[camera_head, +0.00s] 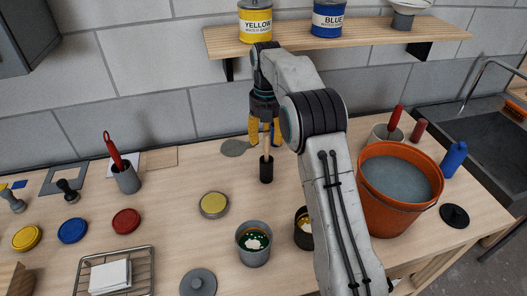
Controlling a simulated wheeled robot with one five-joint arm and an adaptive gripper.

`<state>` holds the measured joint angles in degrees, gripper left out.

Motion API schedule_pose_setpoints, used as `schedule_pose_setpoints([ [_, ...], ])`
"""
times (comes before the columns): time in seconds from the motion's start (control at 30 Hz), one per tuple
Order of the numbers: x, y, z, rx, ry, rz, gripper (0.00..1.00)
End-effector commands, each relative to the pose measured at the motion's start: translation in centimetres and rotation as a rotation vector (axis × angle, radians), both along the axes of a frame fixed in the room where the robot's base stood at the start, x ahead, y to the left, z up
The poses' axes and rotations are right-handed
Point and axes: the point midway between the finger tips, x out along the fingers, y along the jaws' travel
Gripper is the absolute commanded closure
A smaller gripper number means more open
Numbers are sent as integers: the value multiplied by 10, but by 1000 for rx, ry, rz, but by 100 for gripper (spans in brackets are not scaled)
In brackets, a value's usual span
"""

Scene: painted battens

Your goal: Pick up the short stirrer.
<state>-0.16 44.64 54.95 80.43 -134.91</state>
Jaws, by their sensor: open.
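A thin wooden stick (267,146), which looks like the short stirrer, stands upright in a small black cup (266,170) on the wooden worktop, near the middle of the view. My gripper (265,134) points down above this cup, with its yellow fingertips spread apart. The stick's upper part shows between the fingertips. I cannot tell whether the fingers touch it or whether they are in front of or behind it. The stick's lower end is hidden in the cup.
An open can with green paint (254,242) stands in front; another can (303,228) is partly hidden by my arm. An orange bucket (374,212) is right. A grey cup (127,180) with a red-handled tool and a wire rack (140,251) are left. A shelf (300,38) hangs above.

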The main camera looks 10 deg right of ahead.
Motion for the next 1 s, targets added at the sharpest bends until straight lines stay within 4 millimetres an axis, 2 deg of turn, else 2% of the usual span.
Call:
schedule_pose_setpoints([
  [0.5,-1,-1,-50,0,1,-1,51],
  [0.9,-1,-1,-56,0,0,-1,51],
  [1.0,-1,-1,-56,0,0,-1,60],
])
